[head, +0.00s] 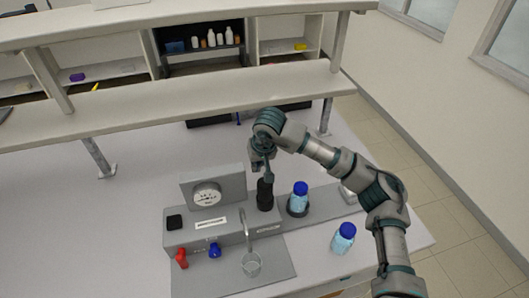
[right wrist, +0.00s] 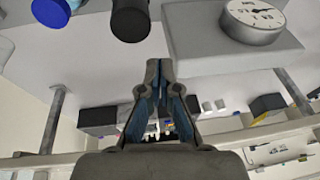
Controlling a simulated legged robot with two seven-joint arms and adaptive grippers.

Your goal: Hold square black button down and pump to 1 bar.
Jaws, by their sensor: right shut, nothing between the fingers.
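The grey rig (head: 185,238) stands on the bench. The square black button (head: 174,222) is on its left part and looks uncovered. The white round gauge (head: 207,194) is on the raised panel and also shows in the right wrist view (right wrist: 255,15); its reading is too small to tell. The black cylindrical pump (head: 265,197) stands upright right of the gauge and also shows in the right wrist view (right wrist: 130,18). My right gripper (head: 268,178) is shut and empty, pointing down by the pump's top; I cannot tell whether they touch. My left gripper is out of view.
A blue-capped bottle (head: 299,197) stands in a holder right of the pump; another bottle (head: 343,239) stands near the bench's right edge. A red valve (head: 182,258), a blue valve (head: 214,250) and a glass (head: 251,264) under a spout are in front. The bench's left side is clear.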

